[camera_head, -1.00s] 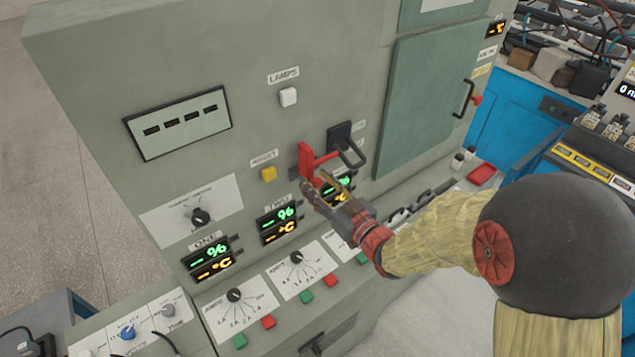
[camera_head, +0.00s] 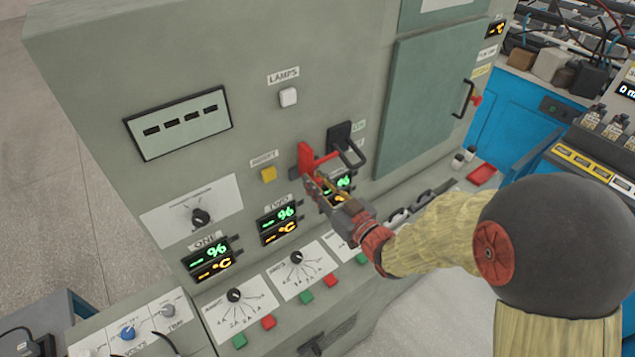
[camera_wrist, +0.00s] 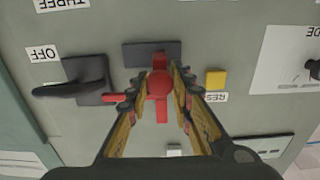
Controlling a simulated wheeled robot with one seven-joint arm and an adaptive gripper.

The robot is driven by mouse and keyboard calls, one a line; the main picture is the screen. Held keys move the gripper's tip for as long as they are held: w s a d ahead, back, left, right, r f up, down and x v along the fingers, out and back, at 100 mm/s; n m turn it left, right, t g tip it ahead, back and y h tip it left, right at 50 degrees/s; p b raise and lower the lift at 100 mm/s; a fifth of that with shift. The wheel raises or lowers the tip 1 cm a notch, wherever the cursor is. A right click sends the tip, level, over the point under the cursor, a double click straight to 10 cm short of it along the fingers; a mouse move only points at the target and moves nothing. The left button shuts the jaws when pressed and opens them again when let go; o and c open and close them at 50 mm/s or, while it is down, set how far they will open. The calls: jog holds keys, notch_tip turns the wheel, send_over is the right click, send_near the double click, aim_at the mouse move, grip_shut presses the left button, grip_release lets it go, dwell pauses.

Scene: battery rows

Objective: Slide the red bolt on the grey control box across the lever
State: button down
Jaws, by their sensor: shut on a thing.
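The red bolt (camera_head: 306,157) is on the front of the grey control box (camera_head: 330,70). In the wrist view its round red knob (camera_wrist: 160,83) sits between my fingers, with a red vertical piece below and a short red bar towards the lever. The black lever (camera_head: 350,152) is on a dark plate just right of the bolt; in the wrist view the lever (camera_wrist: 68,90) is at the left. My gripper (camera_head: 318,183) reaches in from below right and is shut on the bolt's knob. In the head view my fingers partly hide the bolt's lower part.
A yellow button (camera_head: 268,174) is left of the bolt and a white lamp switch (camera_head: 288,97) is above. Lit displays (camera_head: 277,222) and rotary knobs (camera_head: 296,258) lie below. The green door (camera_head: 430,90) is to the right. Air in front of the panel's left side is free.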

dwell(0.3)
jog(key=w+d+b, duration=0.1)
jog(key=d, duration=0.1)
jog(key=w+d, duration=0.2)
jog(key=shift+d+b, duration=0.2)
jog(key=shift+b, duration=0.2)
jog(key=c, duration=1.6)
grip_release()
jog(key=shift+d, duration=0.15)
jog(key=v, duration=1.2)
